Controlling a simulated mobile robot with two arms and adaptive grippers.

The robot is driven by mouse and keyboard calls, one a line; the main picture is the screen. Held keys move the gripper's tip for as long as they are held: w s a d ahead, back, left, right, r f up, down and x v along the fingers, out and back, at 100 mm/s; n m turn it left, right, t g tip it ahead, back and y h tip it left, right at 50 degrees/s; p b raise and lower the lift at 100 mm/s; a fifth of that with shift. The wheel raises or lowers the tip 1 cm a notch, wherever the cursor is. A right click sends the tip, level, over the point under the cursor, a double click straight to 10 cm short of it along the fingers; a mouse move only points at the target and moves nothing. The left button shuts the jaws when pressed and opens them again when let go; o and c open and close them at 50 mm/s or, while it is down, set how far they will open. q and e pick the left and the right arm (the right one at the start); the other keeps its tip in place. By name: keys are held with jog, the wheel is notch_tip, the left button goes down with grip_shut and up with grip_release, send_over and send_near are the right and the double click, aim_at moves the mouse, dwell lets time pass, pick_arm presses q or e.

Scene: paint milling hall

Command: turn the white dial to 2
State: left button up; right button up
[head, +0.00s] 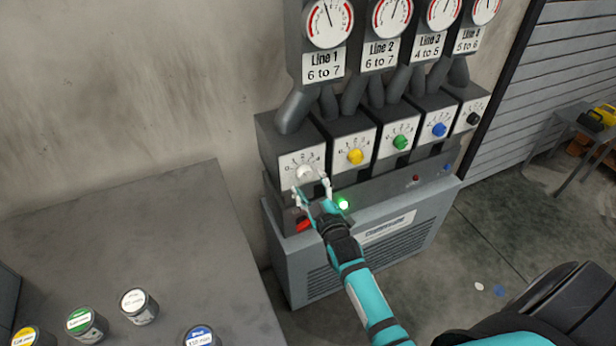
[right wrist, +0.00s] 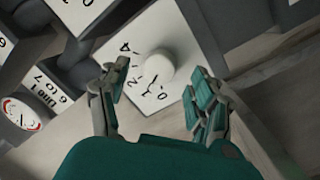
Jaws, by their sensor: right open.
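The white dial (head: 304,172) sits on a white plate (head: 291,161) marked with numbers from 0, on the leftmost dark box of the machine. In the right wrist view the white dial (right wrist: 159,67) lies ahead between the fingertips, with 0 to 4 printed beside it. I cannot read its setting for sure. My right gripper (head: 312,187) is open just in front of and below the dial. In the right wrist view its two fingers (right wrist: 158,88) stand apart, one on each side of the dial, and no contact shows. My left gripper is not in view.
Yellow (head: 355,156), green (head: 400,142), blue (head: 439,130) and black (head: 473,119) dials sit to the right. Gauges (head: 329,24) hang above. A green lamp (head: 343,204) and red switch (head: 303,225) are below. Paint cans (head: 139,306) stand on the grey table (head: 140,235).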

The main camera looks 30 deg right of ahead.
aim_at(305, 174)
jog(key=shift+w+d, duration=0.2)
jog(key=shift+w, duration=1.15)
jog(key=shift+c, duration=0.5)
jog(key=c, duration=1.1)
jog(key=shift+m+p, duration=0.3)
jog(key=shift+m, duration=0.1)
jog(key=shift+m+p, duration=0.35)
jog(key=shift+m, duration=0.55)
jog(key=shift+a+m+g+p, duration=0.1)
jog(key=shift+m+g+p, duration=0.3)
jog(key=shift+m, duration=1.1)
